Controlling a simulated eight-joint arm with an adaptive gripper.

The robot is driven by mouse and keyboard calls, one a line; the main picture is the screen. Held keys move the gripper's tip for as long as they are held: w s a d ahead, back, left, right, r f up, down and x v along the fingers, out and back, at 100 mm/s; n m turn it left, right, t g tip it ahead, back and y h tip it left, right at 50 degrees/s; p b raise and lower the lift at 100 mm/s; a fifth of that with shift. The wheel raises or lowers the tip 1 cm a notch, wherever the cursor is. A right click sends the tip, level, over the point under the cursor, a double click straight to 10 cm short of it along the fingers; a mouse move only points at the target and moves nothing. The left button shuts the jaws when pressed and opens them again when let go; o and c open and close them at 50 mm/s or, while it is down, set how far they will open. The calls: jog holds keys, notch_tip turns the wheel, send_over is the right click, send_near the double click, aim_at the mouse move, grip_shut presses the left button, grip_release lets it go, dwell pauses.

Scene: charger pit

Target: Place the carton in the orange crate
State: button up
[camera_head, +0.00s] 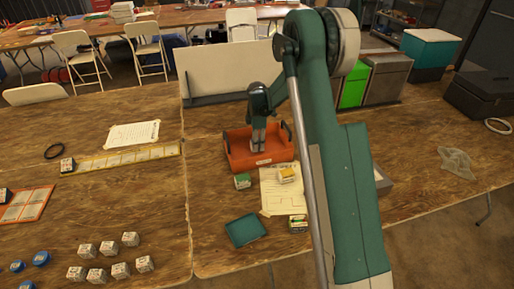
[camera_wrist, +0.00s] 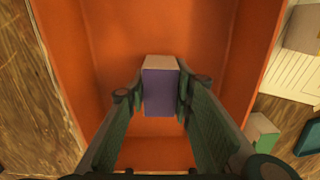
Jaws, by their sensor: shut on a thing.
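The orange crate (camera_head: 240,155) stands on the wooden table in the middle of the head view, and its inside (camera_wrist: 110,45) fills most of the wrist view. My gripper (camera_head: 258,140) points down over the crate. In the wrist view my gripper (camera_wrist: 160,97) is shut on a carton (camera_wrist: 160,95) with a pale top and a purple side. The carton is within the crate's outline as seen from above. I cannot tell whether it touches the crate's floor. In the head view the carton is too small to make out clearly between the fingers.
Small green and yellow boxes (camera_head: 242,181) and a paper sheet (camera_head: 275,200) lie in front of the crate. A teal flat item (camera_head: 245,230) lies nearer. A white upright panel (camera_head: 225,72) stands behind. Several white cubes (camera_head: 120,270) sit at the lower left. The table right of my arm is mostly clear.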

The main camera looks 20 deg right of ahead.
jog(key=shift+f, duration=0.85)
jog(key=shift+f, duration=0.15)
jog(key=o, duration=1)
notch_tip(320, 180, up, 12)
jog(key=shift+r+p, duration=0.15)
jog(key=shift+p, duration=0.9)
jog(key=shift+r, duration=0.1)
